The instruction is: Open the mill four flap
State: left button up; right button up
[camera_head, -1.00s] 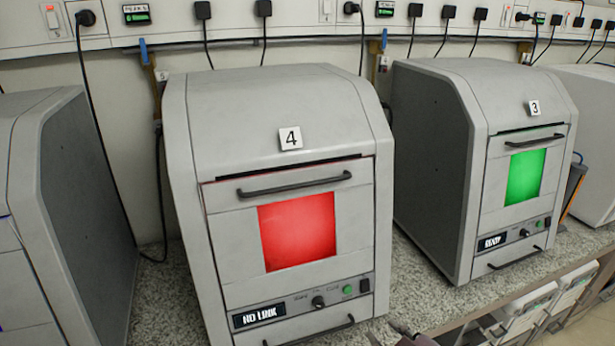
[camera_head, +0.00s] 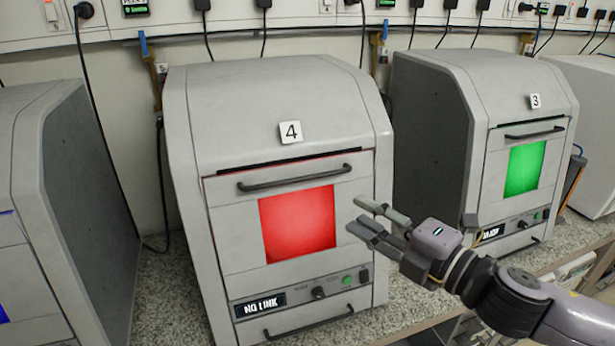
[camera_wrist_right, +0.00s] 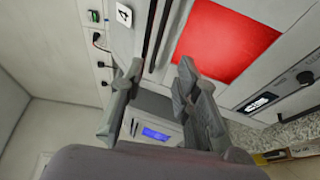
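Mill four (camera_head: 290,132) is the grey cabinet with the "4" label in the middle of the head view. Its front flap (camera_head: 228,232) is closed, with a red lit window (camera_head: 298,224) and a dark bar handle (camera_head: 294,179) along its upper edge. A display on its lower panel reads "NO LINK". My right gripper (camera_head: 364,216) is open and empty, in front of the mill's right side, right of the window and below the handle. In the right wrist view its fingers (camera_wrist_right: 155,88) are spread apart, with the red window (camera_wrist_right: 228,38) beyond. My left gripper is not in view.
Mill three (camera_head: 535,102), with a green window, stands to the right. Another grey cabinet (camera_head: 85,200) stands to the left. The speckled counter (camera_head: 168,290) shows between them. Cables and plugs (camera_head: 204,30) run along the wall behind.

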aim_at(304, 180)
jog(key=p+x, duration=0.4)
jog(key=x, duration=0.9)
jog(key=shift+w+a, duration=0.15)
jog(key=shift+w, duration=0.05)
jog(key=shift+w+a, duration=0.4)
jog(key=shift+w, duration=0.1)
jog(key=shift+c, duration=0.3)
grip_shut()
jog(key=shift+f, duration=0.1)
